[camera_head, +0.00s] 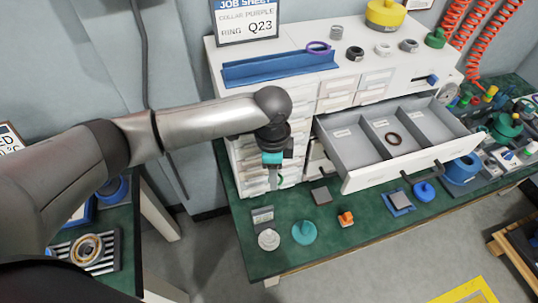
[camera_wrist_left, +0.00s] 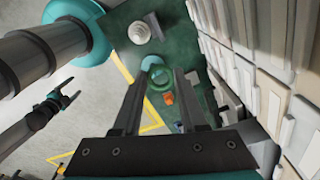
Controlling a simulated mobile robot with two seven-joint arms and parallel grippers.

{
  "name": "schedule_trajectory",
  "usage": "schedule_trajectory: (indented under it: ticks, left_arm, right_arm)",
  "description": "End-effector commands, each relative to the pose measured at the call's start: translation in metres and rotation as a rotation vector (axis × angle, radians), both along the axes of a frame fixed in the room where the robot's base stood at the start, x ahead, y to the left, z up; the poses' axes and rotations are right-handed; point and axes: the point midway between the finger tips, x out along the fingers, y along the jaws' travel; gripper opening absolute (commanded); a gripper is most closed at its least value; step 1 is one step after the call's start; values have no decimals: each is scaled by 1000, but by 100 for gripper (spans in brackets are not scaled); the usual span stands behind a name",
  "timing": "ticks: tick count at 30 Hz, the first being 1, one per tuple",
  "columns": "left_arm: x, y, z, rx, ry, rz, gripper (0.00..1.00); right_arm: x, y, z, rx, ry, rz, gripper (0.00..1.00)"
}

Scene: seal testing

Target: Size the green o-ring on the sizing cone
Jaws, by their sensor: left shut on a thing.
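My left gripper (camera_head: 274,183) points down above the green bench, behind the small items at its front left.
A teal disc (camera_head: 304,233) and an orange item (camera_head: 345,218) sit right of the cone. An open drawer (camera_head: 356,180) holding a dark ring (camera_head: 393,139) juts over the bench. The drawer cabinet (camera_head: 308,97) stands close beside the left gripper.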

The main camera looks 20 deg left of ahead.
Motion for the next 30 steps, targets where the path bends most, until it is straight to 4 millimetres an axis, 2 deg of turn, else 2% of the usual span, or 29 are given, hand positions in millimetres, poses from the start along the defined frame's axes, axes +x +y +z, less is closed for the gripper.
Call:
schedule_trajectory:
  ticks: [9, 15, 21, 30]
  left_arm:
    - [-23, -5, -68, 13, 4, -427, 0]
    - [-42, -4, -103, 24, 4, -662, 0]
    - [-53, -3, -121, 32, 7, -794, 0]
    - [-56, -2, -135, 35, 7, -824, 0]
  right_arm:
    - [0, 0, 7, 0, 0, 0, 83]
    - [0, 0, 10, 0, 0, 0, 83]
    - [0, 0, 11, -1, 0, 0, 83]
    - [-1, -1, 0, -1, 1, 0, 83]
